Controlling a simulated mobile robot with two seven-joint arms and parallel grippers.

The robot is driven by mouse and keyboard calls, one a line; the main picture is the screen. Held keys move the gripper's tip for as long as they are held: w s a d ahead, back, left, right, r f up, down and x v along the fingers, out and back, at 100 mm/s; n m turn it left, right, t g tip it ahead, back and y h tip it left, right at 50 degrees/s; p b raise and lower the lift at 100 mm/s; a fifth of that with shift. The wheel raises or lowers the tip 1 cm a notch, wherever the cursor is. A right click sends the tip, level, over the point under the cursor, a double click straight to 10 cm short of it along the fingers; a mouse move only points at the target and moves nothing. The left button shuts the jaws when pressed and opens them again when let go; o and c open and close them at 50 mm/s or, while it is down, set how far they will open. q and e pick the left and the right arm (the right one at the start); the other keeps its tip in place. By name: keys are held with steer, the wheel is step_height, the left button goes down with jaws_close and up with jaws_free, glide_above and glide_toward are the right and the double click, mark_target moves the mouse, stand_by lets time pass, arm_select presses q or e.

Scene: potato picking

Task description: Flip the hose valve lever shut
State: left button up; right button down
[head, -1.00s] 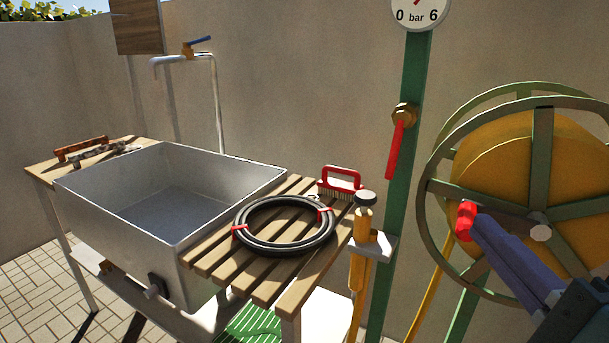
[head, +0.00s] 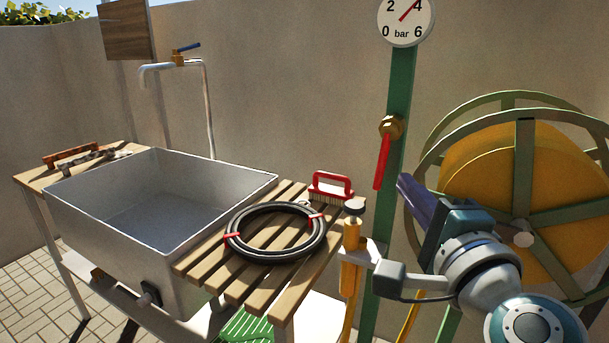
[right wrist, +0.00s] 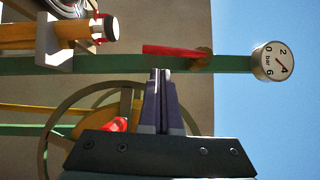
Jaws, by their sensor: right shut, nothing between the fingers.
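The red valve lever (head: 382,162) hangs down from a brass valve (head: 391,126) on the green post (head: 400,90). In the right wrist view the lever (right wrist: 172,50) lies along the post, with its brass valve (right wrist: 203,58) toward the gauge. My right gripper (head: 403,182) is shut and empty. Its purple fingertips are just right of the lever's lower part in the head view. In the right wrist view the fingertips (right wrist: 161,71) lie just below the lever in the picture; I cannot tell whether they touch it. My left gripper is out of view.
A pressure gauge (head: 405,20) tops the post, its needle near 4. A hose reel (head: 480,170) stands at right, close to my right arm. A yellow spray nozzle (head: 351,245) hangs beside the post. The slatted bench (head: 255,295) holds a black hose coil (head: 238,248) and red brush (head: 331,185).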

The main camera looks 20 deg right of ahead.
steer(key=shift+w+a+r, duration=0.1)
steer(key=shift+w+a, duration=0.35)
steer(key=shift+w, duration=0.3)
